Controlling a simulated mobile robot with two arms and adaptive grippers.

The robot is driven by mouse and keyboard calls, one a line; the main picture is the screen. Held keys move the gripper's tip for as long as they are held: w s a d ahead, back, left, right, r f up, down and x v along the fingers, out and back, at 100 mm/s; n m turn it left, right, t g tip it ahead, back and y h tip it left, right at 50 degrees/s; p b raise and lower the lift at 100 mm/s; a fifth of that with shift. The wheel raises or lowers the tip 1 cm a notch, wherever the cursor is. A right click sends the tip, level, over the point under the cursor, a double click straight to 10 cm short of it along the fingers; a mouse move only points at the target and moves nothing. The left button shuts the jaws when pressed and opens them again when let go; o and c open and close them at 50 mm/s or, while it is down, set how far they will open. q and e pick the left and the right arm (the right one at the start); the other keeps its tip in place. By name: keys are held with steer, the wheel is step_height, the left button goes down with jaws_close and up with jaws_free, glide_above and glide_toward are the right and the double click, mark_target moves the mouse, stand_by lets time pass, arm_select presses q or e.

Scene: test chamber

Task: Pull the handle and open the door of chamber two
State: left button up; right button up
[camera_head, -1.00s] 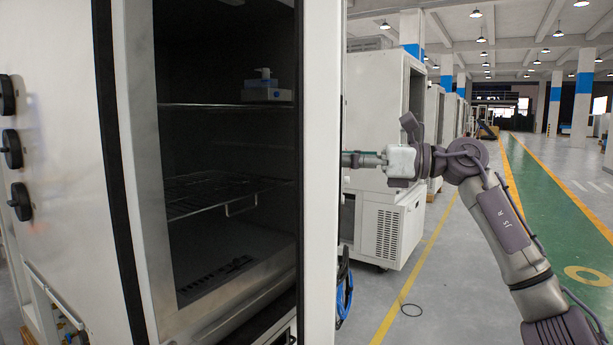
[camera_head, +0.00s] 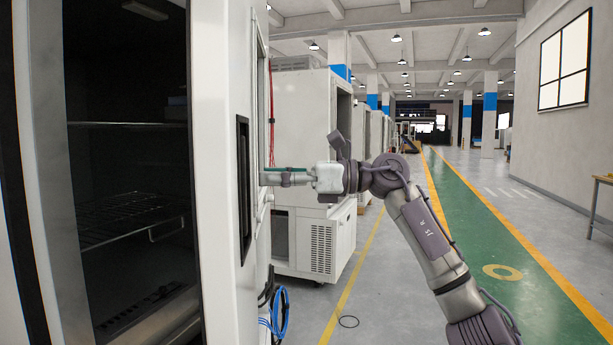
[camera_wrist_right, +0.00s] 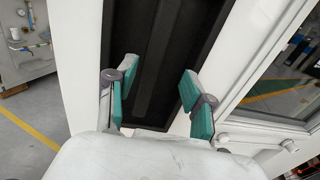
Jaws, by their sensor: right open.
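A white chamber stands at the left of the head view, with a dark interior and wire shelves (camera_head: 135,215). Its white front panel (camera_head: 218,120) carries a tall black recessed handle (camera_head: 243,190). My right gripper (camera_head: 270,178) is beside that panel, at about the height of the recess. In the right wrist view, its two green-padded fingers (camera_wrist_right: 158,80) are spread and empty, one towards each side of the black recess (camera_wrist_right: 155,50). Contact with the handle cannot be told. My left gripper is not in view.
A window pane (camera_wrist_right: 275,85) lies right of the recess in the wrist view. Another white chamber (camera_head: 312,150) stands behind my right arm. Blue cables (camera_head: 280,312) hang low beside the near chamber. The green floor lane (camera_head: 480,230) to the right is clear.

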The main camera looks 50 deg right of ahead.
steer(key=v, duration=1.1)
steer(key=shift+d, duration=0.25)
steer(key=shift+s+r, duration=0.1)
steer(key=shift+s, duration=0.05)
steer(key=shift+c, duration=0.3)
